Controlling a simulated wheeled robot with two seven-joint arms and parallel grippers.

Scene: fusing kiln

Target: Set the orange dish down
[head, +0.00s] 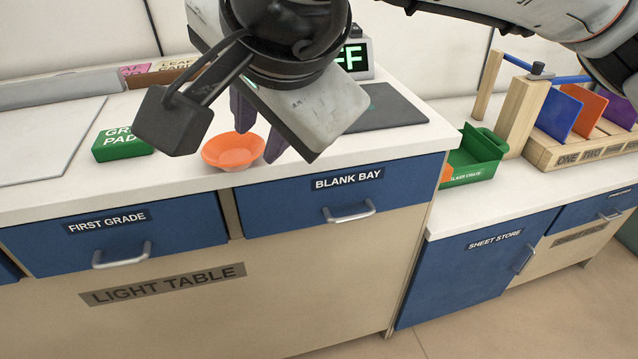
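The orange dish (232,152), a shallow round bowl, is upright at the front edge of the white light table top (60,198). My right gripper (257,148) points down over its right side. Its two dark fingers are apart, one at the dish's back rim and one just right of it, with a gap between them. I cannot tell whether either finger touches the rim. The dish looks to rest on the top, but its underside is partly hidden. My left gripper is not in view.
A green pad block (122,144) lies left of the dish. A dark flat plate (388,108) and a display with green digits (356,57) are behind my gripper. A green crate (478,157) and a wooden rack (540,149) with coloured sheets stand on the lower right counter.

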